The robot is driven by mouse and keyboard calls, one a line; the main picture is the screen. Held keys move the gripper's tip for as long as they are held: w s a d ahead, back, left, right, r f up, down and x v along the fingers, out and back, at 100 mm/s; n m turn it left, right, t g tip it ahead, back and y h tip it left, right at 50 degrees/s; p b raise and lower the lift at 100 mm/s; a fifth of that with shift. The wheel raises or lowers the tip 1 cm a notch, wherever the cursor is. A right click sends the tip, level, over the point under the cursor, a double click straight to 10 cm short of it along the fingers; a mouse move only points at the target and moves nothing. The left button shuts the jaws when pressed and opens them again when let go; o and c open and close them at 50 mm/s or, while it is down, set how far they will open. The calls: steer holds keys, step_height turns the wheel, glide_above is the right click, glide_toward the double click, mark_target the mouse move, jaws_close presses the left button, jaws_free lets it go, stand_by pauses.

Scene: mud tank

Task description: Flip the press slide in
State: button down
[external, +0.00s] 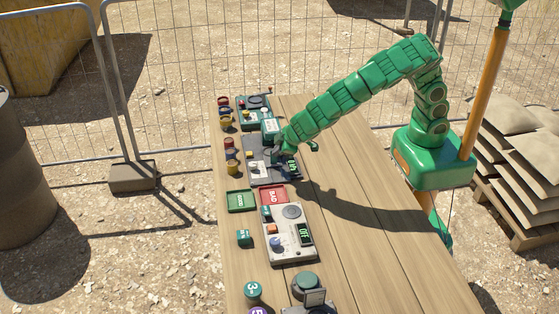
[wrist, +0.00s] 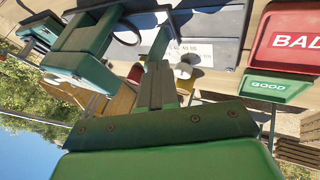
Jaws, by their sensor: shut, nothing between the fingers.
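The press is a dark grey base plate (external: 257,146) with a green block (external: 270,128) at its far end and a small display at its near right. In the wrist view the plate (wrist: 215,45) fills the top, with a white lettered label. A green frame-like press part (wrist: 88,38) stands at the left. I cannot tell for certain which part is the slide. My gripper (wrist: 158,65) is shut and empty, its fingertips close to the label and a small pale knob (wrist: 183,70). In the external view my gripper (external: 277,153) is over the plate, partly hidden by my wrist. Contact is unclear.
A red BAD tray (external: 273,195) and green GOOD tray (external: 241,201) lie nearer than the press. Several coloured cups line the left edge. The table's right side (external: 345,180) is mostly clear.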

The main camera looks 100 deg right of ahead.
steer(key=shift+d, duration=0.35)
steer(key=a, duration=0.4)
steer(key=shift+a, duration=0.1)
steer(key=v, duration=1)
